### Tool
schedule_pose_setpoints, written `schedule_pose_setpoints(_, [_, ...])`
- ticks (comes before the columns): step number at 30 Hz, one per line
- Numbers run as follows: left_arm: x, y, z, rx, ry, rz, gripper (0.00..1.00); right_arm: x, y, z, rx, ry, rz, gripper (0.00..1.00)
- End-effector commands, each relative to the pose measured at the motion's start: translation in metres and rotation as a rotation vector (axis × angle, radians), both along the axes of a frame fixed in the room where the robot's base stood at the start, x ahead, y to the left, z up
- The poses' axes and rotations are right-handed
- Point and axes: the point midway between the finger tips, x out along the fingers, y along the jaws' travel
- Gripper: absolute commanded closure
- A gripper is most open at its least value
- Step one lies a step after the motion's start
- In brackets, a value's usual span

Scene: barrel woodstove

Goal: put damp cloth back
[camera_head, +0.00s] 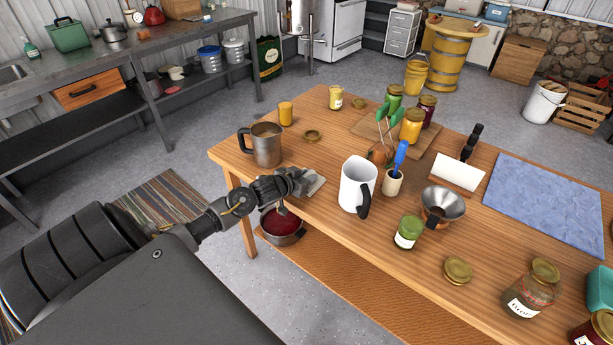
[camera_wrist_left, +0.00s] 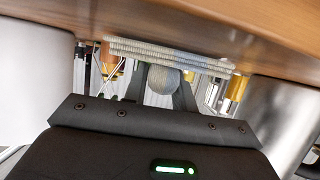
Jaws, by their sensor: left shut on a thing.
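The damp cloth (camera_head: 314,185) is a folded light-grey pad at the front edge of the wooden table (camera_head: 325,225), between the steel jug and the white mug. My left gripper (camera_head: 299,180) is shut on its near side. In the left wrist view, which looks upside down, the cloth (camera_wrist_left: 170,52) shows as a flat stack of grey layers, with the gripper fingers (camera_wrist_left: 165,85) at it. It lies close to the wood surface (camera_wrist_left: 240,25); I cannot tell whether it rests on it. My right gripper is in neither view.
A steel jug (camera_head: 266,146) stands left of the cloth and a white mug (camera_head: 354,183) right of it. A lid (camera_head: 312,136) lies behind. A pot of red contents (camera_head: 283,224) sits below the tabletop.

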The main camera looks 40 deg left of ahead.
Motion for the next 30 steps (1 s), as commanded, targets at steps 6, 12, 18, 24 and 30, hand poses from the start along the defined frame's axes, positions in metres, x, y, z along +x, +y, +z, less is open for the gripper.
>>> schedule_pose_setpoints(6, [0.000, 0.000, 0.000, 0.000, 0.000, 0.000, 0.95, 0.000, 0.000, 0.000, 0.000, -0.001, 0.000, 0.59])
schedule_pose_setpoints(12, [0.000, 0.000, -0.003, 0.000, 0.000, 0.000, 0.64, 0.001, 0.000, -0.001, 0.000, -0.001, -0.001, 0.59])
schedule_pose_setpoints(18, [0.000, 0.000, -0.003, 0.001, 0.000, 0.000, 0.51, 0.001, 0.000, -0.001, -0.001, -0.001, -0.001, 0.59])
schedule_pose_setpoints(24, [0.000, 0.000, -0.001, 0.001, 0.000, 0.000, 0.51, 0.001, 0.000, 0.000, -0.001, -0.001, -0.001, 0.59])
schedule_pose_setpoints(30, [-0.022, 0.000, 0.007, 0.002, 0.002, -0.002, 0.51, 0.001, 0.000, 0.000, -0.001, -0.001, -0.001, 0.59])
